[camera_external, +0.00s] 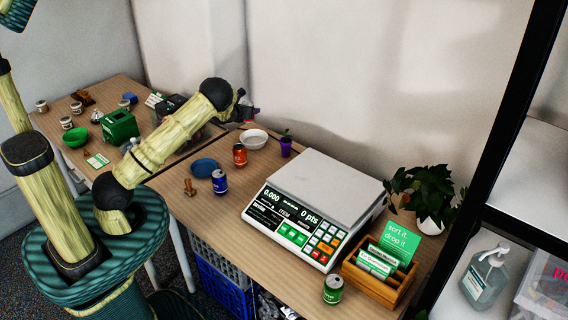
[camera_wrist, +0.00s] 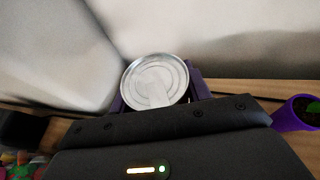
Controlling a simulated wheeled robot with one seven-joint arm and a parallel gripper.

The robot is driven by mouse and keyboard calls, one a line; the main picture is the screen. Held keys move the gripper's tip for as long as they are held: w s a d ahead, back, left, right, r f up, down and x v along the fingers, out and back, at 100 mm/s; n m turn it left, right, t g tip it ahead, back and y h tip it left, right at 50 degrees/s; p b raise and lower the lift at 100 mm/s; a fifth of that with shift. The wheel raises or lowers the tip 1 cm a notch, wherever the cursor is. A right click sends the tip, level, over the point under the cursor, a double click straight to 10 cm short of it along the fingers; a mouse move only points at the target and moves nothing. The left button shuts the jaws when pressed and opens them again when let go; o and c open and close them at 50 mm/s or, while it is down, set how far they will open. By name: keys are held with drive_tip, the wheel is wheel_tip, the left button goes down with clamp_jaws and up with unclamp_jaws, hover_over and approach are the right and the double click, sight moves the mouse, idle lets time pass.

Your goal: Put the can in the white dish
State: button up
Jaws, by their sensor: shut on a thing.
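My gripper (camera_external: 246,110) is raised near the back wall, above and slightly behind the white dish (camera_external: 254,139). In the wrist view my gripper (camera_wrist: 158,94) has its purple fingers on either side of a can (camera_wrist: 152,78), shut on it. Only the can's round silver top shows clearly there; its label colour is hidden. The white dish is a round bowl on the wooden table, and it looks empty. The dish is not clearly seen in the wrist view.
An orange can (camera_external: 240,156), blue can (camera_external: 220,182) and blue bowl (camera_external: 204,167) stand near the dish. A purple plant pot (camera_external: 286,147) is just right of it. A large scale (camera_external: 318,190), green can (camera_external: 333,290) and wooden box (camera_external: 376,285) stand farther right.

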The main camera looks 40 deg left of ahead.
drive_tip(key=shift+f, duration=1.2)
drive_tip(key=shift+f, duration=1.9)
drive_tip(key=shift+f+b, duration=0.35)
drive_tip(key=shift+f, duration=0.2)
drive_tip(key=o, duration=1)
drive_tip(key=shift+c, duration=0.2)
